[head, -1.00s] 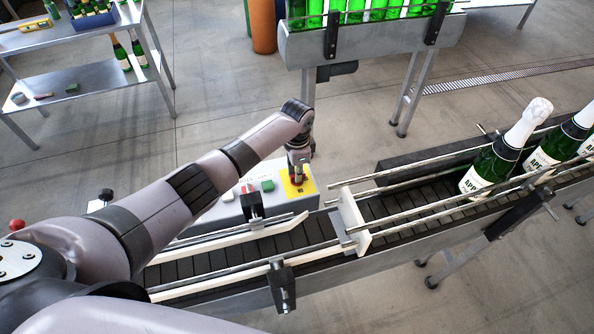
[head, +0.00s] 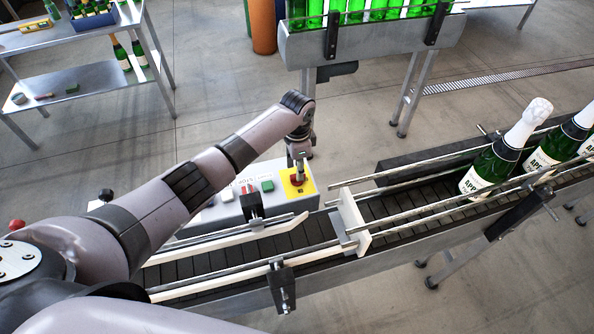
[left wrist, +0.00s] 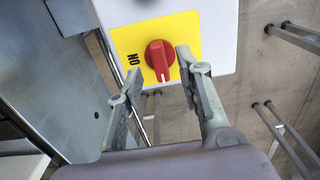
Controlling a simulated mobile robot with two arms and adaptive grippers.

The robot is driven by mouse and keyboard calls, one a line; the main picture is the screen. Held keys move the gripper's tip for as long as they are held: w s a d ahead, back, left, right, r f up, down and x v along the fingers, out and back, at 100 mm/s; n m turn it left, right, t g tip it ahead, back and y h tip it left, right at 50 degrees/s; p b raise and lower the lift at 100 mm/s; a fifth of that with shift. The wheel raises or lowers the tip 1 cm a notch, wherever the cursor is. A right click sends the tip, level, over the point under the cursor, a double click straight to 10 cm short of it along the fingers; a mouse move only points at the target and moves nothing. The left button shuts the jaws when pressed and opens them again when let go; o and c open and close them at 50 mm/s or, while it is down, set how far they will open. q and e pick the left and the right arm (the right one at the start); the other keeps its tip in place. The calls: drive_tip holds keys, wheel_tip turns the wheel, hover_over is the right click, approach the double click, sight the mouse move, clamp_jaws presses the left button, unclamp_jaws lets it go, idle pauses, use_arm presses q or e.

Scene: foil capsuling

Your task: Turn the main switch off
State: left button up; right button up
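The main switch is a red rotary knob (left wrist: 160,58) on a yellow plate (left wrist: 188,28) marked "ON". Its white mark points toward the bottom of the left wrist view, while the lettering lies to the left of the knob. My left gripper (left wrist: 160,68) is open, with one finger on each side of the knob. Contact with the knob cannot be made out. In the head view my left gripper (head: 299,172) points down over the yellow plate (head: 309,184) and partly hides the knob. My right gripper is not in view.
The control box (head: 228,206) also carries a green button (head: 267,186) and other controls. A conveyor (head: 400,212) with rails runs in front of it, bearing labelled bottles (head: 490,165) at the right. A second conveyor (head: 380,40) with green bottles stands behind.

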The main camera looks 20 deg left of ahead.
use_arm(q)
wheel_tip(320, 180, up, 9)
drive_tip(key=shift+r, duration=0.2)
drive_tip(key=shift+a, duration=0.1)
idle(0.4)
